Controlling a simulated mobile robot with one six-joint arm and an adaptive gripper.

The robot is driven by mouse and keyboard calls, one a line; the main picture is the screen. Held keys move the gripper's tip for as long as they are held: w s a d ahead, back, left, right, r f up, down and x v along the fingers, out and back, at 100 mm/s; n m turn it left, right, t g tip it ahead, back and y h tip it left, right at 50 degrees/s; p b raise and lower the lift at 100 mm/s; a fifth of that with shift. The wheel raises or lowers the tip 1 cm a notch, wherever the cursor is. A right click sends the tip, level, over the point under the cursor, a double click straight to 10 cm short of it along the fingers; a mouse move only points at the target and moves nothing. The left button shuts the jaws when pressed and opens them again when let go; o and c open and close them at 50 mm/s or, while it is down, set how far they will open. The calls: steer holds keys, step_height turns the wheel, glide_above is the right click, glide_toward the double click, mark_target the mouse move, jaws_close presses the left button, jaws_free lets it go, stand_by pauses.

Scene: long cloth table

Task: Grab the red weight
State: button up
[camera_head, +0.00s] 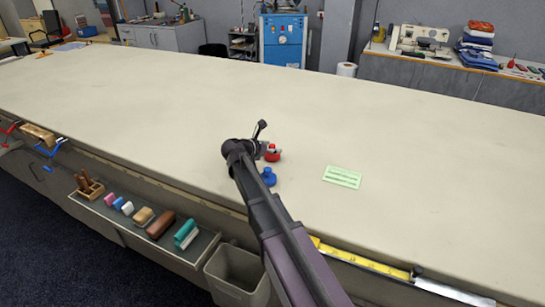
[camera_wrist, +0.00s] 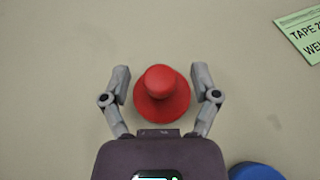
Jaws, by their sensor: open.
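The red weight (camera_wrist: 162,95) is a round disc with a knob on top, standing on the cloth table. In the wrist view it lies between the two fingers of my gripper (camera_wrist: 162,82), with a gap on each side. My gripper is open and holds nothing. In the head view the red weight (camera_head: 272,155) shows just right of my gripper (camera_head: 262,140), partly covered by it.
A blue weight (camera_head: 268,177) stands close by, nearer the table's front edge; its edge shows in the wrist view (camera_wrist: 256,172). A green printed card (camera_head: 342,177) lies to the right. The pale table (camera_head: 150,100) is otherwise largely clear. A yellow tape (camera_head: 360,262) runs along the front edge.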

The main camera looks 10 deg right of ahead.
mark_target(272, 145)
stand_by(0.4)
jaws_close()
steer(key=shift+r, duration=0.25)
step_height(272, 145, up, 10)
steer(key=p, duration=1)
steer(key=shift+f, duration=0.2)
stand_by(0.5)
